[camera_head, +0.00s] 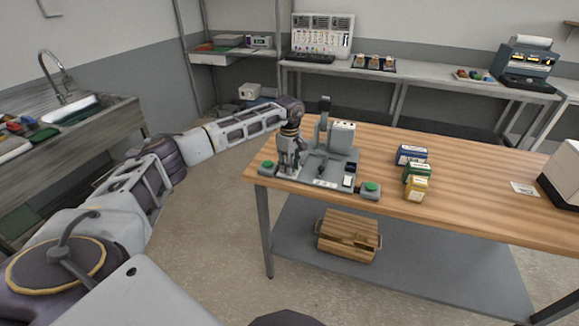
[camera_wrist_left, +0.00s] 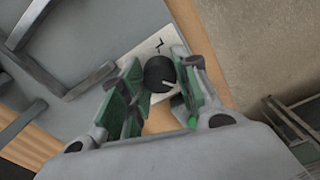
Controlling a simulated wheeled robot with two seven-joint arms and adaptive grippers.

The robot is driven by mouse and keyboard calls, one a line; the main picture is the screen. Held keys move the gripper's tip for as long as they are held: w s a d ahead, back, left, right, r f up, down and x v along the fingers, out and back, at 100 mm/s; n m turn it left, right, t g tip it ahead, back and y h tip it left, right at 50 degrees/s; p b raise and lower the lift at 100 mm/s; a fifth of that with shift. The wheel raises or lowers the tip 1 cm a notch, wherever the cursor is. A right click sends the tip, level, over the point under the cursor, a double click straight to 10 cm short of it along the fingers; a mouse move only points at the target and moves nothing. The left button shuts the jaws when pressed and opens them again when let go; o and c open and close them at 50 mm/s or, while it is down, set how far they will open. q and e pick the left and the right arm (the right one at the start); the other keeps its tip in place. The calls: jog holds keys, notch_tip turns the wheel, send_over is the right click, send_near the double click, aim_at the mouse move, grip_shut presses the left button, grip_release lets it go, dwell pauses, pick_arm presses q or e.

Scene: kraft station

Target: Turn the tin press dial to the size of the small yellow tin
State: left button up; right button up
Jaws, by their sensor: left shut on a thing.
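The tin press (camera_head: 325,165) stands at the left end of the wooden table, with a grey base and a white head. Its black dial (camera_wrist_left: 160,74) with a pale pointer sits on a light plate in the left wrist view. My left gripper (camera_head: 287,172) is down at the press's left side; in the left wrist view its green-padded fingers (camera_wrist_left: 158,92) are shut on the dial, one on each side. The small yellow tin (camera_head: 416,189) stands right of the press, in front of a green tin (camera_head: 417,172) and a blue tin (camera_head: 411,154). My right gripper is not in view.
Green buttons sit at the press's front corners, left (camera_head: 268,164) and right (camera_head: 371,187). A white card (camera_head: 524,189) lies on the table's right part. A wooden crate (camera_head: 348,236) is on the lower shelf. The table between tins and card is clear.

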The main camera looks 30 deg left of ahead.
pick_arm(q)
jog(key=shift+r+m, duration=0.1)
jog(key=shift+m, duration=0.4)
jog(key=o, duration=1.1)
jog(key=shift+c, duration=0.2)
jog(key=shift+r, duration=0.1)
notch_tip(320, 180, up, 12)
jog(key=shift+f, duration=0.2)
dwell(0.5)
